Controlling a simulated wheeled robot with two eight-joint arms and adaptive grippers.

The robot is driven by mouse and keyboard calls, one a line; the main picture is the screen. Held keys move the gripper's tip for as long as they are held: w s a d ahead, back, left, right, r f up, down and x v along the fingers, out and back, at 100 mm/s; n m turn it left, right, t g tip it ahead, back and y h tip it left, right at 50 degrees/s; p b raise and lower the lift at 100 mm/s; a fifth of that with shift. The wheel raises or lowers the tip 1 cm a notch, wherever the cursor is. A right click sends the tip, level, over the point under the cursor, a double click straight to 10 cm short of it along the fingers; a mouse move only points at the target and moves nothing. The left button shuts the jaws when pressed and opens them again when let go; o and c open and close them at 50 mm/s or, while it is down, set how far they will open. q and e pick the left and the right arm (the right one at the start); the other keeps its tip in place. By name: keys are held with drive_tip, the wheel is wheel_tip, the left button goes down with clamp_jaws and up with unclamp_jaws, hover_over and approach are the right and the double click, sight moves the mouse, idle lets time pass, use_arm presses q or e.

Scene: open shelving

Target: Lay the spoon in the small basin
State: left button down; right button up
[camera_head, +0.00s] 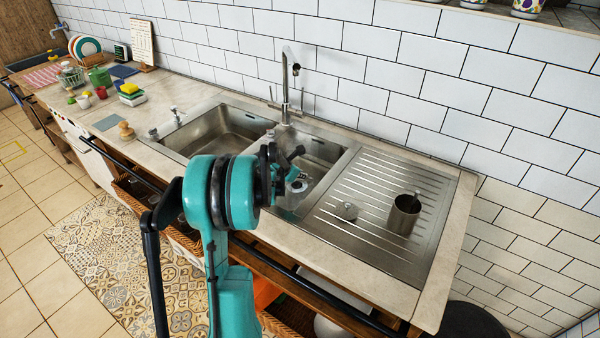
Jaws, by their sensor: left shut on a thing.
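The small basin (329,150) is the right, narrower bowl of the steel sink, with a round drain (298,184) at its bottom. My left gripper (286,166) is over this basin, partly hidden by its own teal wrist. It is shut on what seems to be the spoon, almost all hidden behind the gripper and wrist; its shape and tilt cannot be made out. My right gripper is not in view.
The tap (286,90) rises behind the basins, close to my gripper. A steel cup (404,215) with a dark utensil in it stands on the ribbed drainboard (350,240). The large basin (215,135) is to the left. Sponges (130,92) lie further left.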

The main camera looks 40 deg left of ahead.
use_arm(q)
wheel_tip(320, 180, down, 8)
drive_tip(key=b, duration=0.2)
idle(0.4)
drive_tip(key=shift+f, duration=0.1)
drive_tip(key=c, duration=1.6)
unclamp_jaws()
drive_tip(key=v, duration=1.2)
